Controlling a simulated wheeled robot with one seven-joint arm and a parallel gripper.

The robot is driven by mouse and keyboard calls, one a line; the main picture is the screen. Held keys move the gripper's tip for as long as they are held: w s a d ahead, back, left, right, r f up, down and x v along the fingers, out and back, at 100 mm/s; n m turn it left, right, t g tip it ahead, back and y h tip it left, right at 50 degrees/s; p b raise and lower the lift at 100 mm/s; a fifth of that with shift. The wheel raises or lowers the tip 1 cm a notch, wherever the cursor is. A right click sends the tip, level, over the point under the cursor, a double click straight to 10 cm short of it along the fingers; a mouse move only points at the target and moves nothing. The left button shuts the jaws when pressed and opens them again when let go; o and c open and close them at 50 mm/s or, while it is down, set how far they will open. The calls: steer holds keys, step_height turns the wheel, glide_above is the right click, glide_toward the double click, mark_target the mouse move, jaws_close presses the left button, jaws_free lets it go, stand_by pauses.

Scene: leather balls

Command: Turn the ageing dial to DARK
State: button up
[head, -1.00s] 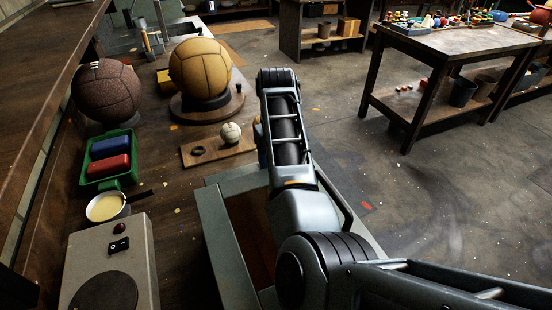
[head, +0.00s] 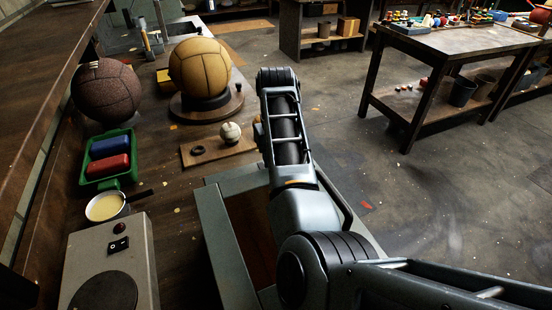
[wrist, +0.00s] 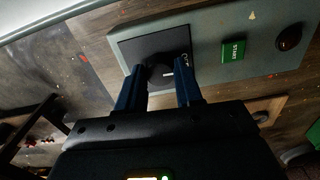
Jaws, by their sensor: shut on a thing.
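In the wrist view, the ageing dial (wrist: 160,72) is a dark round knob with a pale mark, on a black square plate (wrist: 128,48) set in a grey-green panel. My gripper (wrist: 162,84) has its two blue fingers on either side of the knob, shut on it. The fingers and gripper body hide part of the knob and plate. The lettering on the plate is too small and cut off to read. In the head view my arm reaches away, and neither the gripper nor the dial can be seen.
A green START button (wrist: 233,50) and a dark red round button (wrist: 289,37) sit right of the dial on the panel. In the head view, a tan ball (head: 200,66) on a stand, a brown ball (head: 106,90) and a green tray (head: 88,182) stand on the bench.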

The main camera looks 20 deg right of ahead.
steer(key=m, duration=0.3)
steer(key=shift+m, duration=0.4)
steer(key=m, duration=0.3)
steer(key=shift+m, duration=0.3)
steer(key=m, duration=1.1)
steer(key=shift+r, duration=0.1)
steer(key=m, duration=0.3)
steer(key=shift+m, duration=0.3)
steer(key=m, duration=0.4)
steer(key=shift+m, duration=1.6)
